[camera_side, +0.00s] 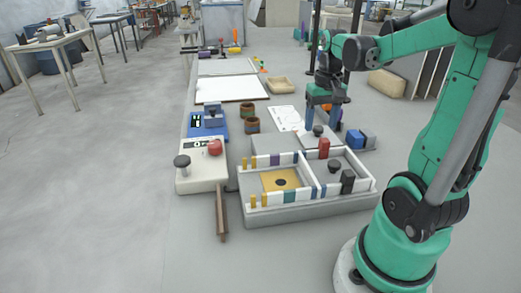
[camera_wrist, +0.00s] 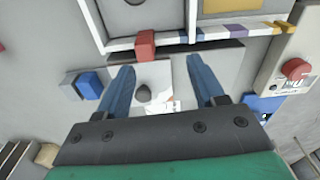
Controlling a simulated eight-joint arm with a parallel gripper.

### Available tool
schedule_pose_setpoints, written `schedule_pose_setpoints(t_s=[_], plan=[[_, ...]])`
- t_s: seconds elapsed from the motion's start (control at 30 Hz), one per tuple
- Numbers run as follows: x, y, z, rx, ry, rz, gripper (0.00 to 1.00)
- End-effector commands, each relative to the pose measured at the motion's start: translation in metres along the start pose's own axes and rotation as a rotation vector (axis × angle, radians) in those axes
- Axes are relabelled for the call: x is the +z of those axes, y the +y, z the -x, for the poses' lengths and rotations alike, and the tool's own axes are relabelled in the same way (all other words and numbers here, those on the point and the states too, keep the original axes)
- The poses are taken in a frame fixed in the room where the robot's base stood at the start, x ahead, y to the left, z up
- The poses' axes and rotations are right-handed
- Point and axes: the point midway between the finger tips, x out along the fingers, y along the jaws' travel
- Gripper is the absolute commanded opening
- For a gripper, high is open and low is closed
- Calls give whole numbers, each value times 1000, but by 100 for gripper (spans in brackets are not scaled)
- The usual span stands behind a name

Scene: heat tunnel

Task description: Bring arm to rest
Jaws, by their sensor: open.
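My gripper (camera_side: 322,126) hangs from my green arm in the side view, its two blue fingers pointing down and spread apart. It is above a light plate with a dark knob (camera_side: 318,130), behind the tray. In the wrist view my gripper (camera_wrist: 162,78) is open, with nothing held between the fingers. The dark knob (camera_wrist: 143,93) and its light plate (camera_wrist: 155,72) show in the gap between them. Whether the fingertips touch the plate cannot be told.
A two-compartment tray (camera_side: 312,205) stands in front, with a red block (camera_side: 324,147) at its back wall. A blue block (camera_side: 355,138) lies right of the plate. A control box (camera_side: 202,178) with a red button (camera_side: 214,147) and brown cups (camera_side: 252,125) are left.

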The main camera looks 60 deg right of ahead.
Motion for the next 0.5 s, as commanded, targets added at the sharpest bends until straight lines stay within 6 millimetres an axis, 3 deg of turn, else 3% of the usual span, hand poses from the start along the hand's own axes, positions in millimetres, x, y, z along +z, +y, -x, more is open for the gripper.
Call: schedule_pose_setpoints(t_s=[0.17, 0.3, 0.5], plan=[[23, -78, 8, -34, 196, 264, 62], [55, -134, 12, -110, 367, 477, 62], [91, -177, 12, -218, 517, 660, 62]])
